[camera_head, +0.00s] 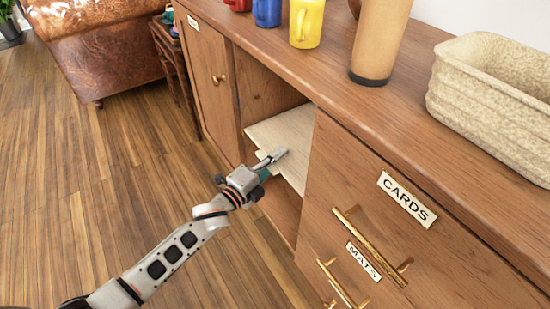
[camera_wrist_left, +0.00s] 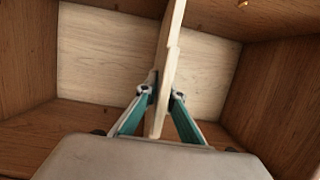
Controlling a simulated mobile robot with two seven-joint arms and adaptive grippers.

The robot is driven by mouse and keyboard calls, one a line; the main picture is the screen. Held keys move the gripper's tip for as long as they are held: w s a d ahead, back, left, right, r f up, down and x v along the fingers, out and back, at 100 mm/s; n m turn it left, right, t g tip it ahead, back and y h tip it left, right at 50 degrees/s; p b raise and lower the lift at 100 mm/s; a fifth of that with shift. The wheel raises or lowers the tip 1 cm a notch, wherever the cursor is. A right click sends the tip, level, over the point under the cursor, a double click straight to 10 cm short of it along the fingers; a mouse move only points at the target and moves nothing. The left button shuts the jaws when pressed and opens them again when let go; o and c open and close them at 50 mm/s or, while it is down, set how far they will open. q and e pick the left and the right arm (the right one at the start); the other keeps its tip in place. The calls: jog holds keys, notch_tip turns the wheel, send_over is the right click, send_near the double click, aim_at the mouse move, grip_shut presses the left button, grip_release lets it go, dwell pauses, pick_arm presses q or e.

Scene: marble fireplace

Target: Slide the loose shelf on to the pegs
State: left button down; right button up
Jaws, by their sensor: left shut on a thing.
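The loose shelf (camera_head: 288,132) is a pale wooden board at the mouth of the open cabinet compartment. My left gripper (camera_head: 270,158) is shut on its front edge. In the left wrist view the shelf (camera_wrist_left: 168,65) shows edge-on between the two fingers of my left gripper (camera_wrist_left: 162,98). The compartment (camera_wrist_left: 95,60) has brown side walls and a pale back panel. A small brass-coloured peg (camera_wrist_left: 242,4) shows at the top right of the wrist view; other pegs are hidden or too small to tell. My right gripper is not in view.
Drawers labelled CARDS (camera_head: 407,198) and MATS (camera_head: 363,261) with brass handles flank the opening on the right. A closed door (camera_head: 208,75) is on the left. Mugs, a tan tumbler (camera_head: 380,40) and a stone-like basket (camera_head: 490,100) stand on top. The wooden floor in front is clear.

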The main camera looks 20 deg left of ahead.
pick_arm(q)
jog(key=shift+w+d+f, duration=0.1)
jog(key=shift+w+f, duration=0.05)
dwell(0.9)
jog(key=c, duration=2.1)
grip_release()
jog(key=shift+f, duration=0.1)
jog(key=shift+f, duration=0.1)
jog(key=v, duration=1.2)
